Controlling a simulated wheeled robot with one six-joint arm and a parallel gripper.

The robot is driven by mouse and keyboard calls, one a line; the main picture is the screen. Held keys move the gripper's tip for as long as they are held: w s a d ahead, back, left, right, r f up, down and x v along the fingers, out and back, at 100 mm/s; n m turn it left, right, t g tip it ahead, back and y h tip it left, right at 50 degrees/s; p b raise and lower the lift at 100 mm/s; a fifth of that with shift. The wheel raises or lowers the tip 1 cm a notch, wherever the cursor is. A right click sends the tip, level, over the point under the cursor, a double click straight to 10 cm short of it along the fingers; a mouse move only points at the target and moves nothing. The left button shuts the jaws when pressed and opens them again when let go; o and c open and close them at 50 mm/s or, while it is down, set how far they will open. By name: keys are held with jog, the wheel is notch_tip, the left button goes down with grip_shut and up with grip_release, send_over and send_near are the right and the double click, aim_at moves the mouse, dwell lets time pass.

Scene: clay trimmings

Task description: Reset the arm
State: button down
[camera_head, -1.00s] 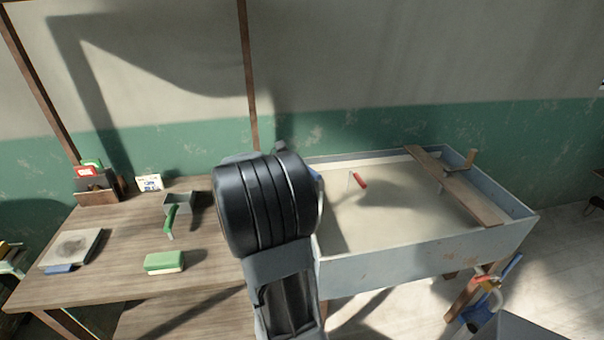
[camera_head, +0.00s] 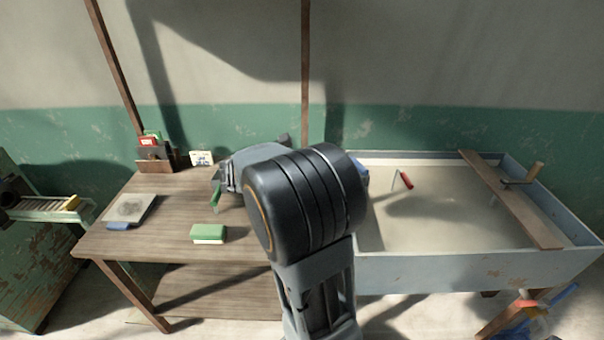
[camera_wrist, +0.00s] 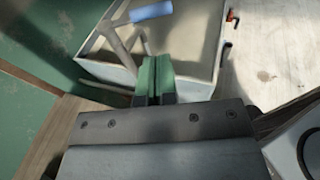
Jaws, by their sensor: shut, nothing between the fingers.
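My arm (camera_head: 305,205) rises through the middle of the head view, its black joint in front of the table and trough. A grey part of it reaches back to the left over the table. Beyond the fingertips is the pale trough, which shows in the wrist view (camera_wrist: 108,70) and at the right of the head view (camera_head: 480,270).
The wooden table (camera_head: 165,245) holds a green-topped block (camera_head: 208,234), a grey slab (camera_head: 130,208) and a card (camera_head: 201,158). A red-handled tool (camera_head: 405,180) and a plank (camera_head: 510,198) are at the trough. A green machine (camera_head: 40,260) stands left.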

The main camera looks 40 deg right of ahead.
jog(key=shift+v, duration=1)
jog(key=s+a+f+m+t+y, duration=0.2)
jog(key=a+f+m+t+y, duration=0.2)
jog(key=a+f+m+y, duration=0.5)
jog(key=s+a+r+m+t+y, duration=0.1)
jog(key=a+m+t+y, duration=0.3)
jog(key=a, duration=1)
jog(key=shift+s+a+r+t+y, duration=0.35)
jog(key=shift+t+y, duration=0.35)
jog(key=shift+t, duration=0.5)
jog(key=shift+d, duration=0.1)
